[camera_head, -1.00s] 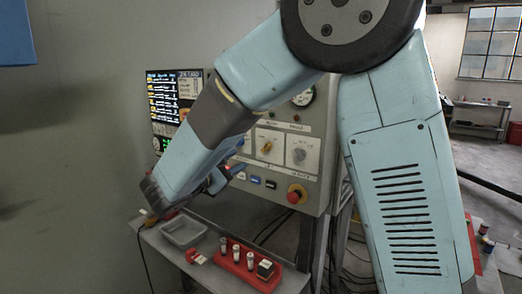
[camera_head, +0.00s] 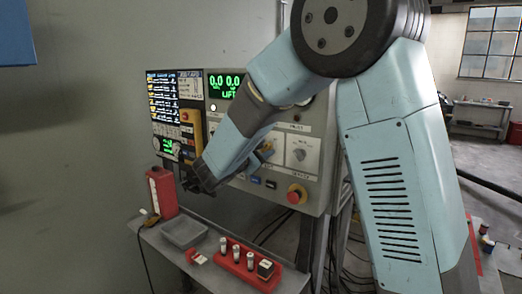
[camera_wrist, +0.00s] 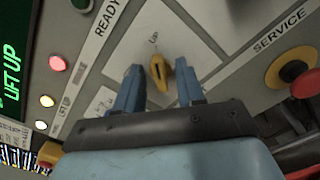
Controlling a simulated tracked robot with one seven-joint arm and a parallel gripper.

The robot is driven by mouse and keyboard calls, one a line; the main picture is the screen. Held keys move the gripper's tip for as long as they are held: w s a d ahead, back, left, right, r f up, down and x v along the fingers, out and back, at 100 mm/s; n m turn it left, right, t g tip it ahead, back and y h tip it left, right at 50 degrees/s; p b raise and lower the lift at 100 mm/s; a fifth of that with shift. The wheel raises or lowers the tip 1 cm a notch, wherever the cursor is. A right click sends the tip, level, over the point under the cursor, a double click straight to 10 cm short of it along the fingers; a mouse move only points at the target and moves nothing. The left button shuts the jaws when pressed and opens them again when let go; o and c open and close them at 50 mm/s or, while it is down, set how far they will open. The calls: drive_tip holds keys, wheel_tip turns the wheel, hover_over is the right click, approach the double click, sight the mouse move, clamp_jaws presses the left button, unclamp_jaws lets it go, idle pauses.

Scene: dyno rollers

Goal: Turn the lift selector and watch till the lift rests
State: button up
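The lift selector (camera_wrist: 159,72) is a yellow knob on a pale plate of the control panel, pointing toward the "UP" mark, slightly tilted in the wrist view. My gripper (camera_wrist: 157,80) is open, its two blue fingers on either side of the knob with gaps visible. In the head view, the selector (camera_head: 267,147) is partly covered by a blue finger, and my forearm crosses the panel. The green display (camera_wrist: 10,88) reads "LIFT UP" in the wrist view; the head view display (camera_head: 226,86) shows zeros and "LIFT". The lift itself is not in view.
Indicator lamps (camera_wrist: 47,101) glow beside the selector.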

clamp_jaws()
idle(0.5)
